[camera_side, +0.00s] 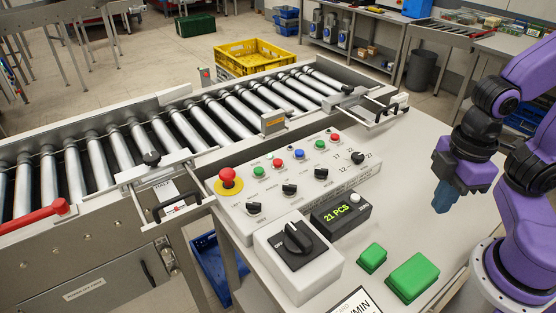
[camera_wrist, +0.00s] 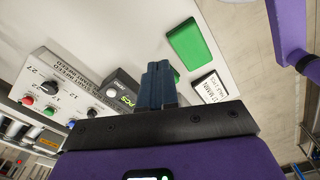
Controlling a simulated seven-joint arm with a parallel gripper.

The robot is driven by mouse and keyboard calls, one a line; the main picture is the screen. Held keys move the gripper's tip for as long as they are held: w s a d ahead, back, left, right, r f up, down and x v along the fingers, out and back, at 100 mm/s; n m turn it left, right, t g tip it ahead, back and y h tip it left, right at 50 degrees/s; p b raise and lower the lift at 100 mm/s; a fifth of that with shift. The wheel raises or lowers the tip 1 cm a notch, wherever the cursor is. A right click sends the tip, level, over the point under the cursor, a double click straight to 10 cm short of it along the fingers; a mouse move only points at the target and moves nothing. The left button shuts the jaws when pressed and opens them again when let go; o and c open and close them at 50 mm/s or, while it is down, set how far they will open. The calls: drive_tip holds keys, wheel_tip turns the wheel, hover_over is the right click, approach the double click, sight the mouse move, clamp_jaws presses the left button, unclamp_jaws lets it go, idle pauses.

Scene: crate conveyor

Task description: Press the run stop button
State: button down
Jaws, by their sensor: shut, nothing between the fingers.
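The grey-white control panel (camera_side: 300,185) carries small push buttons in a row: a green button (camera_side: 259,172), a red button (camera_side: 277,162), a blue button (camera_side: 299,154), a second green button (camera_side: 320,144) and a second red button (camera_side: 334,138). Their labels are too small to read, so I cannot tell which is run stop. A large red mushroom button (camera_side: 228,178) on a yellow base is at the panel's left end. My gripper (camera_side: 444,205) is shut and empty, to the right of the panel and apart from it. Its blue fingers (camera_wrist: 160,72) also show in the wrist view.
Several black knobs sit on the panel. In front are a box with a big rotary switch (camera_side: 296,242), a counter display (camera_side: 340,214) and two green blocks (camera_side: 372,257) (camera_side: 412,278). The roller conveyor (camera_side: 200,118) runs behind.

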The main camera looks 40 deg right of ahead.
idle(0.7)
wheel_tip(320, 180, up, 2)
drive_tip(key=m+t+y, duration=0.1)
drive_tip(key=t+y, duration=0.1)
drive_tip(key=t, duration=0.7)
hover_over(280, 163)
drive_tip(key=shift+r, duration=0.1)
idle(0.5)
drive_tip(key=shift+h, duration=0.3)
drive_tip(key=shift+f, duration=4.4)
drive_tip(key=shift+f, duration=0.15)
